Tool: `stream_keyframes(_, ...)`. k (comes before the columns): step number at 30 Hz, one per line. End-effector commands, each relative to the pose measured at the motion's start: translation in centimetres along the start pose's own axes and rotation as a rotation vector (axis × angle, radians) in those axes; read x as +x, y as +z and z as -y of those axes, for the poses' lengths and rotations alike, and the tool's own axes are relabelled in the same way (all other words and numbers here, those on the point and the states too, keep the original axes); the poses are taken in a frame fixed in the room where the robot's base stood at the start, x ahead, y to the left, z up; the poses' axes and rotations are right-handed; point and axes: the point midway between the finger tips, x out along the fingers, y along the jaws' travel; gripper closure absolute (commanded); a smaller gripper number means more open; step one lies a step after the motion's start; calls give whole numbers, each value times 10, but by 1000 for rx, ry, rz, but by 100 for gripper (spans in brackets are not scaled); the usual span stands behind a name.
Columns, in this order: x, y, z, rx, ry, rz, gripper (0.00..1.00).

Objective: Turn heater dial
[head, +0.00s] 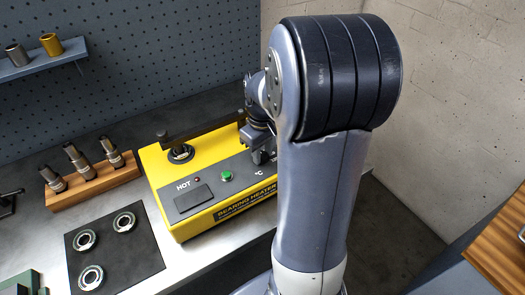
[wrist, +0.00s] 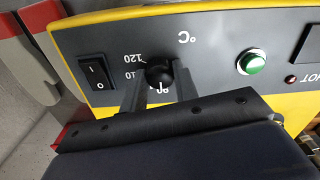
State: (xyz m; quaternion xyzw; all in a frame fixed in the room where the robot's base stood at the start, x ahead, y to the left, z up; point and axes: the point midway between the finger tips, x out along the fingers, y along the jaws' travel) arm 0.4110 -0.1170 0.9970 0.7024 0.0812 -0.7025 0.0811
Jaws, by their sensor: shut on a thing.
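The yellow bearing heater (head: 176,221) stands on the bench, with a grey top panel. Its round black dial (wrist: 159,74) shows in the wrist view, with the numbers 120, 110 and 80 around it and a °C mark beyond. My gripper (wrist: 160,84) is over the panel, with one finger on each side of the dial, shut on it. In the head view my gripper (head: 262,152) is at the heater's right part, and my arm hides the dial and the heater's right end.
A green button (head: 226,176), a red HOT lamp and a rocker switch (wrist: 96,71) are on the panel. A bearing sits on the heater's post under a dark bar (head: 203,127). Bearings lie on a black mat (head: 143,262); a wooden rack (head: 75,196) stands left.

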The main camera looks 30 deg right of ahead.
Motion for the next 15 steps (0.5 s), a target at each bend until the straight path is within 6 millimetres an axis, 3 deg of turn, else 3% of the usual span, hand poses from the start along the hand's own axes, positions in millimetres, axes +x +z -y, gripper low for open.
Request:
stream_keyframes(8,0,0,0,65,0,0,94)
stream_keyframes(15,0,0,0,226,0,0,94)
